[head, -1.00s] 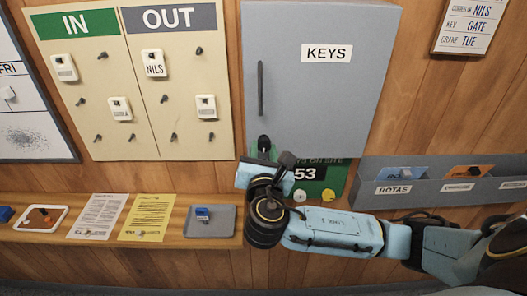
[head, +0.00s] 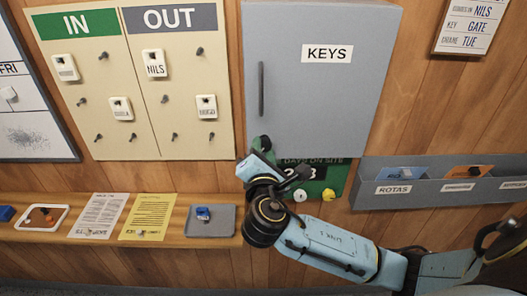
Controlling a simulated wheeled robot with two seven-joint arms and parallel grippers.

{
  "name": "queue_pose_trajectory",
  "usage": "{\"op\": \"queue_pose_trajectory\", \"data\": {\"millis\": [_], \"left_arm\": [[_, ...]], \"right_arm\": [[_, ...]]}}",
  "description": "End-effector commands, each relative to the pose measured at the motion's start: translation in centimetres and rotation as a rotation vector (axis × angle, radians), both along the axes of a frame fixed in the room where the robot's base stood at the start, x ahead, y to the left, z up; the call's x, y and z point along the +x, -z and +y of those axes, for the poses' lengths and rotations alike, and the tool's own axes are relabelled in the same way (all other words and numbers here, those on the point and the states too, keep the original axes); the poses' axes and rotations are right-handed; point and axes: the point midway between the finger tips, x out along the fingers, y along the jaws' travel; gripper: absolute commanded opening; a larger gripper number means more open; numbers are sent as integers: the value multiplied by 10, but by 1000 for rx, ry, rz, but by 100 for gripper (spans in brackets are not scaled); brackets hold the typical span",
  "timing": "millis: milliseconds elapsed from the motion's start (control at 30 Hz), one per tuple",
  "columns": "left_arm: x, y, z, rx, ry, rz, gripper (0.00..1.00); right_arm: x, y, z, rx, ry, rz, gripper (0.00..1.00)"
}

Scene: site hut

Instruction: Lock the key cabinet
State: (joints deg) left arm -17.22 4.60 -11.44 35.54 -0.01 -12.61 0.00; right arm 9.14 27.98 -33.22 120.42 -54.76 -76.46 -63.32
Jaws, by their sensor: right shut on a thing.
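The grey key cabinet (head: 345,105) hangs on the wall with its KEYS label. Its door looks closed, and a dark vertical handle (head: 261,88) is at its left side. A small dark piece, seemingly the key (head: 263,143), shows at the door's lower left corner, below the handle. My right gripper (head: 258,160) is at that corner, tilted, and shut on this piece. The gripper's own body hides most of the grip and the lock, so how far the key is turned cannot be seen. My left gripper is not in view.
A green days-on-site sign (head: 337,178) hangs just under the cabinet, partly behind my right gripper. A grey wall rack (head: 430,188) is at the right. A wooden shelf (head: 165,228) with papers and a grey tray (head: 222,223) runs below left. The IN/OUT board (head: 190,100) is at the left.

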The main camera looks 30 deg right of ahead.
Motion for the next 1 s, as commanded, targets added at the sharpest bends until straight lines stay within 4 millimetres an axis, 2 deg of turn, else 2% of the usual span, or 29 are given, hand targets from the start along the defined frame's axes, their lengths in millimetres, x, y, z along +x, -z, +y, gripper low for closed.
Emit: {"op": "queue_pose_trajectory", "data": {"millis": [600,1000], "left_arm": [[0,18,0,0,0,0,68],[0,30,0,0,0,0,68]], "right_arm": [[0,0,1,505,4,-307,7],[0,-1,1,763,3,-466,7]]}}
